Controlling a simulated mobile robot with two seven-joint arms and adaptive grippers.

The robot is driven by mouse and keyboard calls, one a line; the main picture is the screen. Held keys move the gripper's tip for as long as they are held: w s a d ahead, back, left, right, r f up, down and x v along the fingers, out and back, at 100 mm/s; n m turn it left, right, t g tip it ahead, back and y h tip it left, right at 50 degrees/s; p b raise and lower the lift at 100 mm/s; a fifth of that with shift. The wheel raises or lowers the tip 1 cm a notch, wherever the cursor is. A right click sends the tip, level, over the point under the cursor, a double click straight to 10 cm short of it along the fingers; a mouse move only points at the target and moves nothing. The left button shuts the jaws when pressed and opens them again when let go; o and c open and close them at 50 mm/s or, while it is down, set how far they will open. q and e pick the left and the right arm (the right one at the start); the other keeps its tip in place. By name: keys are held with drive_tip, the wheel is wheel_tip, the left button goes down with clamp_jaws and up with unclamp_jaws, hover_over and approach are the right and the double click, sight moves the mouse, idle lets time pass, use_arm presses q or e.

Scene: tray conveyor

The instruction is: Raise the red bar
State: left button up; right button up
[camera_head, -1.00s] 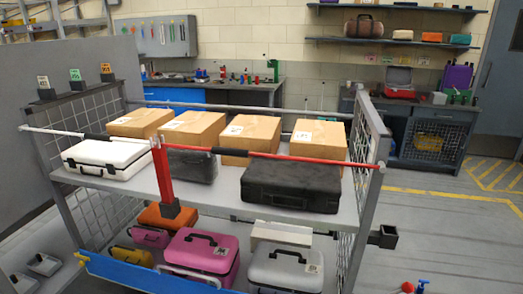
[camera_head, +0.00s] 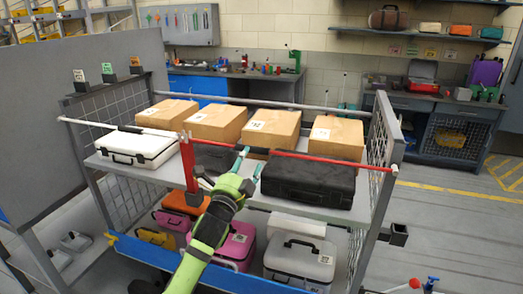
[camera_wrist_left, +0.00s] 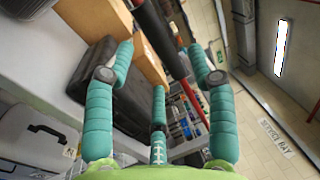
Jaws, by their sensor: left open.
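The red bar (camera_head: 330,160) runs level along the front of the rack's upper shelf, right of a red upright post (camera_head: 187,163). Its black grip section (camera_head: 256,151) is at its left part. My left gripper (camera_head: 251,160) is at this grip, its teal fingers spread. In the left wrist view, the open fingers (camera_wrist_left: 160,58) stand on either side of the black grip (camera_wrist_left: 158,38), with the red part (camera_wrist_left: 187,68) beyond. Contact cannot be told. My right gripper is not in view.
Cardboard boxes (camera_head: 270,127), a white case (camera_head: 136,147) and a black case (camera_head: 308,182) stand on the shelf close behind the bar. A pink case (camera_head: 238,246) and a grey case (camera_head: 300,262) are below. A white bar (camera_head: 90,123) is at the left.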

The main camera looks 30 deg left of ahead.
sight(253, 151)
use_arm(q)
drive_tip(key=shift+p+x, duration=0.75)
drive_tip(key=shift+x, duration=2.15)
drive_tip(key=shift+f, duration=0.1)
clamp_jaws()
